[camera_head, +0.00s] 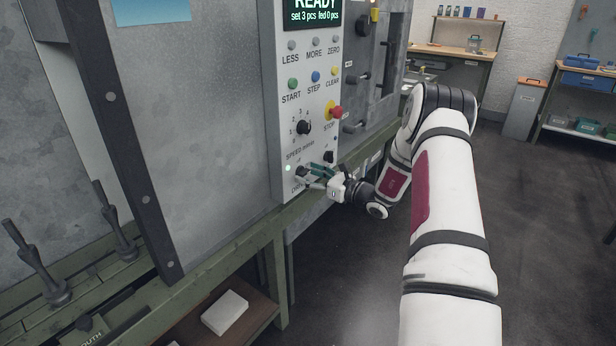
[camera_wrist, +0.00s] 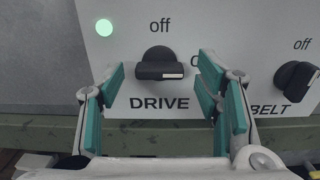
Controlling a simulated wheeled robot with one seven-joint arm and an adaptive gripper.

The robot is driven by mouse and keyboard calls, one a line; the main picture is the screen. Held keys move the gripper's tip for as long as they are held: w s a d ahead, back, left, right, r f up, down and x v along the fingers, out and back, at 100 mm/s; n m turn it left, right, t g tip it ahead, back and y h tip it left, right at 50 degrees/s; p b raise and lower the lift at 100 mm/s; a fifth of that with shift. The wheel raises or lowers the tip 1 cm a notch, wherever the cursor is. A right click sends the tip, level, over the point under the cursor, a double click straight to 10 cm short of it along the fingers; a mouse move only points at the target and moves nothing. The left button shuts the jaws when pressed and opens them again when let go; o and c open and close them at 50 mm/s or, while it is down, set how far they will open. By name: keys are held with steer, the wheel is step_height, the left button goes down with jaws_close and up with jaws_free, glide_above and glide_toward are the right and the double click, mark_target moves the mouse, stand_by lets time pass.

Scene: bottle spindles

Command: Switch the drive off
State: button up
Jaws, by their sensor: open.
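The black DRIVE knob (camera_wrist: 158,62) sits on the pale control panel in the wrist view, below an "off" label and above the word DRIVE. Its grip bar lies level, with the white mark at the right end, toward a label mostly hidden by my right finger. A green lamp (camera_wrist: 104,27) is lit at the knob's upper left; it also shows in the head view (camera_head: 288,168). My gripper (camera_wrist: 161,78) is open, with one teal-padded finger on each side of the knob and visible gaps between. In the head view my gripper (camera_head: 318,178) reaches the panel's lower part.
The BELT knob (camera_wrist: 297,80) is close to the right of my right finger. Above are a speed knob (camera_head: 303,128), a red STOP button (camera_head: 335,112), several coloured buttons and a display (camera_head: 314,12) reading READY. A green bench edge (camera_wrist: 50,135) runs below the panel.

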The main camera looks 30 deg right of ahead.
steer(key=shift+w+a, duration=0.15)
steer(key=shift+w, duration=0.2)
steer(key=shift+c, duration=0.5)
steer(key=c, duration=1.1)
steer(key=shift+o, duration=0.2)
steer(key=shift+n, duration=0.3)
steer(key=n+b, duration=1.7)
steer(key=b, duration=0.4)
steer(key=shift+f, duration=0.15)
steer(key=shift+n+b, duration=0.3)
steer(key=shift+b, duration=0.15)
